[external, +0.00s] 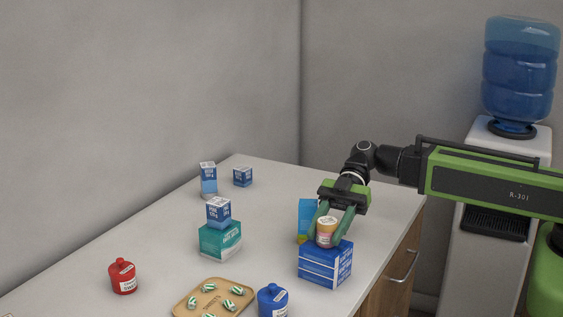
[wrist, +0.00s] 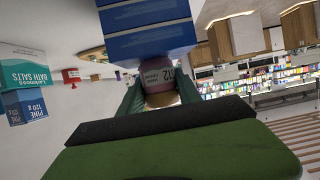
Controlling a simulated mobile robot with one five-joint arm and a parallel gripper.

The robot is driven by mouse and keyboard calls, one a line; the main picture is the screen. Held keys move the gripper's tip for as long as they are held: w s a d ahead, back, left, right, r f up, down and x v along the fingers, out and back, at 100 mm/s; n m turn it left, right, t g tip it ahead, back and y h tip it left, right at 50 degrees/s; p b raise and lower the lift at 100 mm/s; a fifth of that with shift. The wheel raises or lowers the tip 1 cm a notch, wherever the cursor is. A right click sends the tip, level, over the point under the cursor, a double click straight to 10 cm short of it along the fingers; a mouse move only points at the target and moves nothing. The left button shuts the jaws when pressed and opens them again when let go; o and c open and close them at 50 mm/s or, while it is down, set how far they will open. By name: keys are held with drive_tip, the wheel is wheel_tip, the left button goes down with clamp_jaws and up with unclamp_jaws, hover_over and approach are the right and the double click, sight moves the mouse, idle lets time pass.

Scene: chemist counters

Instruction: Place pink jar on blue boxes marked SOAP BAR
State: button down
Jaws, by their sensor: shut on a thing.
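My gripper (external: 336,222) is shut on the pink jar (external: 326,232), which has a pale lid and stands upright between the green fingers. The wrist view, upside down, also shows the pink jar (wrist: 158,76) between the fingers. The stacked blue boxes (external: 326,264) stand near the counter's right edge, directly under the jar; they also show in the wrist view (wrist: 148,28). The jar's base is at the top face of the blue boxes, touching or very close; I cannot tell which. The marking on the boxes is too small to read.
A blue bottle (external: 272,302), a tray (external: 190,299) and a red bottle (external: 123,277) stand in front.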

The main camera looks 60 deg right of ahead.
drive_tip(key=shift+f, duration=0.1)
drive_tip(key=c, duration=0.8)
unclamp_jaws()
drive_tip(key=shift+c, duration=0.2)
drive_tip(key=shift+d+r+p, duration=0.3)
drive_tip(key=shift+r, duration=0.2)
drive_tip(key=p+v, duration=0.4)
drive_tip(key=v, duration=0.7)
drive_tip(key=shift+d, duration=0.15)
